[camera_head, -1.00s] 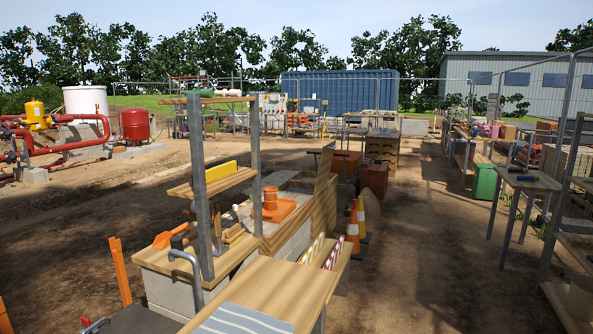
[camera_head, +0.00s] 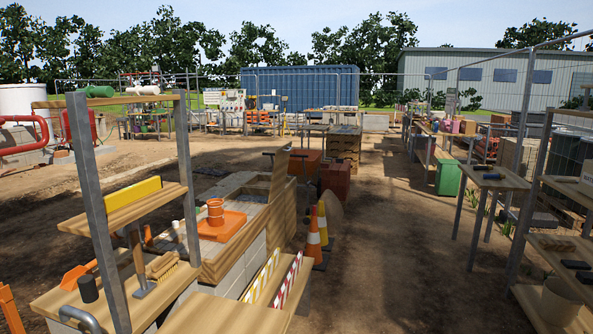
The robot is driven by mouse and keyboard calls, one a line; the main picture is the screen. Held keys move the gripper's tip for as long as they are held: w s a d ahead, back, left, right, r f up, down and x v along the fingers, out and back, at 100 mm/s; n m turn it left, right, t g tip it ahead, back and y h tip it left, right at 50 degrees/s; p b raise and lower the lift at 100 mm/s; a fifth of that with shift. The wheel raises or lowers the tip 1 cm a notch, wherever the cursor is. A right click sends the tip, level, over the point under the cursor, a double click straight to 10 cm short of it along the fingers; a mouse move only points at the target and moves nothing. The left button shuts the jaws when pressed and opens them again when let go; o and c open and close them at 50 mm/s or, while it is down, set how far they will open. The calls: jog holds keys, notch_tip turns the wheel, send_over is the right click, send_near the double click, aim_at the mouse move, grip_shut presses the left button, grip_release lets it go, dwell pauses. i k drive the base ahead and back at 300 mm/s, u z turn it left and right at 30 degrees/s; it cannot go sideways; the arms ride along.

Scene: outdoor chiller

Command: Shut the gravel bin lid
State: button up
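A wooden panel (camera_head: 279,175) stands tilted up at the far end of a long block-walled bench (camera_head: 240,252). It looks like a raised lid, and the compartment beside it shows a grey fill (camera_head: 252,196). I cannot tell for sure from here that this is the gravel bin. My gripper is not in view.
A shelf frame (camera_head: 95,190) rises close at the left. Dirt ground (camera_head: 400,250) is clear to the right, before a table (camera_head: 492,178).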

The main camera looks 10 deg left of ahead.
aim_at(280, 161)
jog(key=i, duration=2.7)
jog(key=u, duration=0.8)
jog(key=i, duration=1)
